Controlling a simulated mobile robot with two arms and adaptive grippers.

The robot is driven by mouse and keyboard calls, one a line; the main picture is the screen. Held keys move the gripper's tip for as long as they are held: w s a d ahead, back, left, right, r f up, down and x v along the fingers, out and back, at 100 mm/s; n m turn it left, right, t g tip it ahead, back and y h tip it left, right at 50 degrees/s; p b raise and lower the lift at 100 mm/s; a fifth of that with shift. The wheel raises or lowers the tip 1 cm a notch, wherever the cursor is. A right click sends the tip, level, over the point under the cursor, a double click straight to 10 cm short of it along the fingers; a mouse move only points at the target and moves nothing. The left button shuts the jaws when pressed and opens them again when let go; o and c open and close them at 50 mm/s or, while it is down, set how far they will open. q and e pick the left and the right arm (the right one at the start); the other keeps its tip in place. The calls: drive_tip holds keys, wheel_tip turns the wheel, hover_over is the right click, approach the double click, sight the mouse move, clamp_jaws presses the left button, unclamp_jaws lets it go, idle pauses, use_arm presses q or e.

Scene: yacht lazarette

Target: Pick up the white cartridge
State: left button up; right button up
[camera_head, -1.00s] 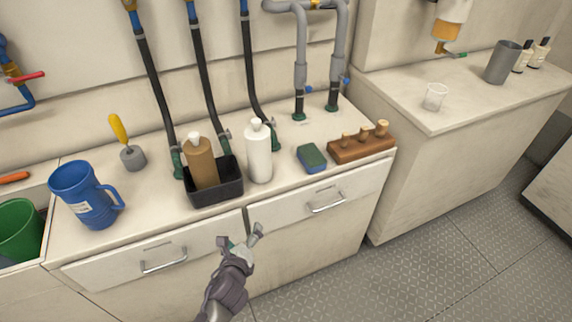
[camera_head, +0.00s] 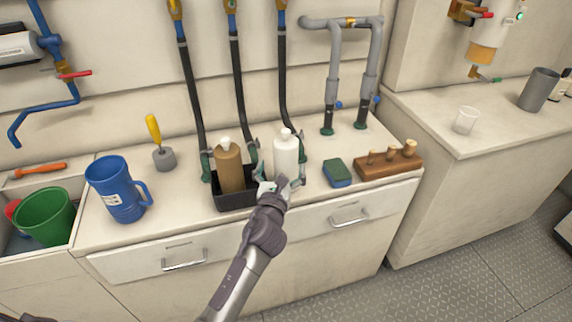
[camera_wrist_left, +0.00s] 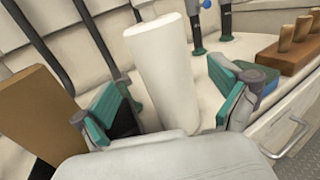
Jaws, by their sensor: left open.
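The white cartridge (camera_head: 286,153) is a white bottle-shaped cylinder standing upright on the counter, just right of the black tray. My left gripper (camera_head: 279,176) is open in front of it, with one finger on each side. In the left wrist view the white cartridge (camera_wrist_left: 164,75) stands between the two green-padded fingers of the gripper (camera_wrist_left: 172,112), with a visible gap on the right side. Its base is partly hidden by the gripper. A brown cartridge (camera_head: 230,168) stands in the black tray (camera_head: 236,200), left of the left finger. My right gripper is not in view.
A green-and-blue sponge (camera_head: 337,172) and a wooden block with pegs (camera_head: 388,165) lie to the right. A blue jug (camera_head: 117,190) and a yellow-handled tool (camera_head: 158,142) stand to the left. Black hoses (camera_head: 240,90) hang behind the cartridge.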

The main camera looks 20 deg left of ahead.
use_arm(q)
drive_tip(key=w, duration=0.5)
drive_tip(key=shift+w+a, duration=0.1)
drive_tip(key=shift+a, duration=0.1)
drive_tip(key=shift+r, duration=0.1)
drive_tip(key=c, duration=1.3)
